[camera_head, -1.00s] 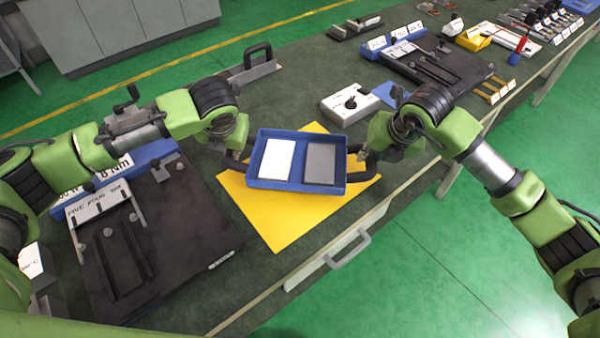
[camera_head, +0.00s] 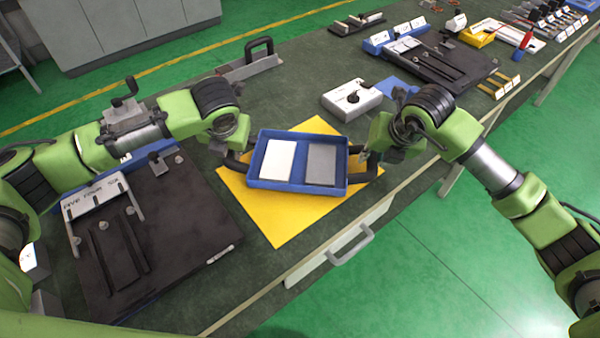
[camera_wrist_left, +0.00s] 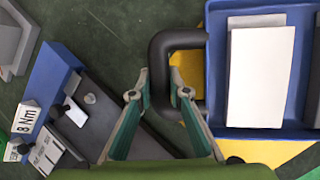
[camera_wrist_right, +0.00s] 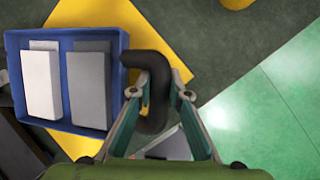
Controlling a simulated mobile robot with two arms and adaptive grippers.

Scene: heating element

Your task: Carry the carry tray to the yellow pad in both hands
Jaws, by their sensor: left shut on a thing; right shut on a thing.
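The blue carry tray (camera_head: 297,185) holds a white block (camera_head: 278,160) and a grey block (camera_head: 321,164). It is over the yellow pad (camera_head: 278,225), which shows around it on several sides. I cannot tell whether the tray touches the pad. My left gripper (camera_wrist_left: 158,92) is shut on the tray's black left handle (camera_wrist_left: 172,40). My right gripper (camera_wrist_right: 161,92) is shut on the black right handle (camera_wrist_right: 150,62). The blue tray also shows in the right wrist view (camera_wrist_right: 122,45).
A black fixture board (camera_head: 180,230) lies at the left of the bench. A white box with a black knob (camera_head: 352,98) stands behind the pad. A drawer handle (camera_head: 350,245) sticks out at the bench's front edge. More fixtures stand at the back right.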

